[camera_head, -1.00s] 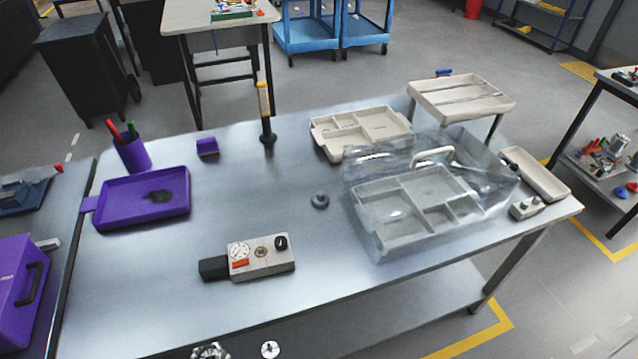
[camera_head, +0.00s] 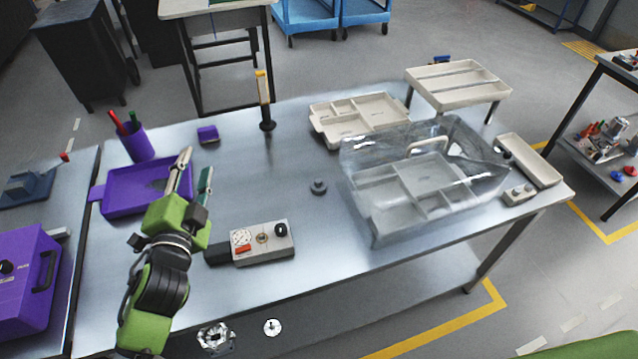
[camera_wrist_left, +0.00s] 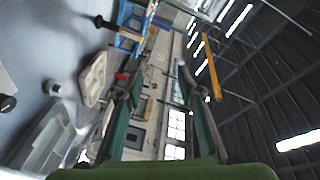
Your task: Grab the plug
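A small dark grey round piece with a raised knob (camera_head: 318,187), which looks like the plug, stands upright on the metal table near its middle. It also seems to show at the left of the left wrist view (camera_wrist_left: 53,89). My left gripper (camera_head: 196,166) is raised over the left part of the table, in front of the purple tray, well to the left of the plug. Its two fingers are apart with nothing between them, as the left wrist view also shows (camera_wrist_left: 160,90). My right gripper is not in view.
A grey control box (camera_head: 262,243) lies at the front. A clear cover (camera_head: 435,165) stands over a divided tray at the right. A purple tray (camera_head: 110,200), pen cup (camera_head: 138,142) and upright yellow-topped post (camera_head: 265,105) stand left and behind. The table around the plug is clear.

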